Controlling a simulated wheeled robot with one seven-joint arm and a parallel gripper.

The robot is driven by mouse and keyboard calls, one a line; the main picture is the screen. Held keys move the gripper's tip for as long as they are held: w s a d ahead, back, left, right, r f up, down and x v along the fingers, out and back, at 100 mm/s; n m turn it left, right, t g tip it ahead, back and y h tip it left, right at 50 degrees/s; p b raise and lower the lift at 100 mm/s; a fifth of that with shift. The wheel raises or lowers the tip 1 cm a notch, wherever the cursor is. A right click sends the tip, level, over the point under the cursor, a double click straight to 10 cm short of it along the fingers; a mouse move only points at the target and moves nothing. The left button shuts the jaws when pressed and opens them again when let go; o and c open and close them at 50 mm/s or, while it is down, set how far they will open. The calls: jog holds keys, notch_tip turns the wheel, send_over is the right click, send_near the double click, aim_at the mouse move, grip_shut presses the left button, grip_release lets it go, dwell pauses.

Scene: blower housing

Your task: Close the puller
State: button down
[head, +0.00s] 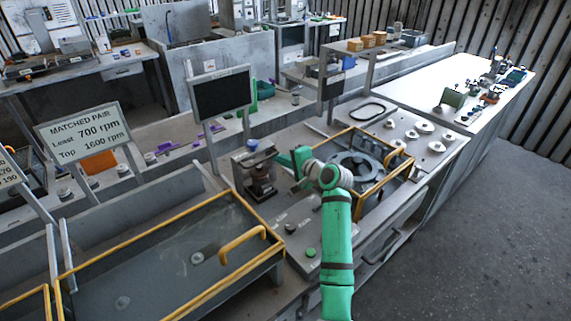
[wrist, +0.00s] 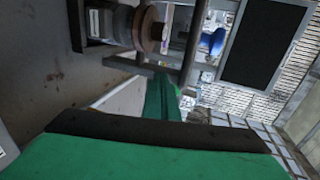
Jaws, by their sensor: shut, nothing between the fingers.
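A dark upright press-like device with a blue knob on top, which looks like the puller (head: 257,175), stands on the bench in the middle of the head view. In the wrist view, a frame with a grey cylinder and a brown disc (wrist: 151,28) shows at the top, with a blue knob (wrist: 212,42) to its right. My green gripper (head: 297,162) is just to the right of the device in the head view. It is shut and empty. In the wrist view its green fingers (wrist: 163,98) point toward the frame; I cannot tell whether they touch it.
A yellow-railed guard (head: 385,148) around a round housing lies right of my arm. A larger yellow-edged tray with a handle (head: 243,241) is at front left. A dark screen (head: 222,95) stands behind the device.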

jog(key=w+a, duration=0.4)
jog(key=w, duration=0.1)
jog(key=w+a, duration=0.2)
jog(key=w, duration=0.1)
jog(key=shift+a+r, duration=0.1)
jog(key=shift+a, duration=0.1)
jog(key=shift+r, duration=0.1)
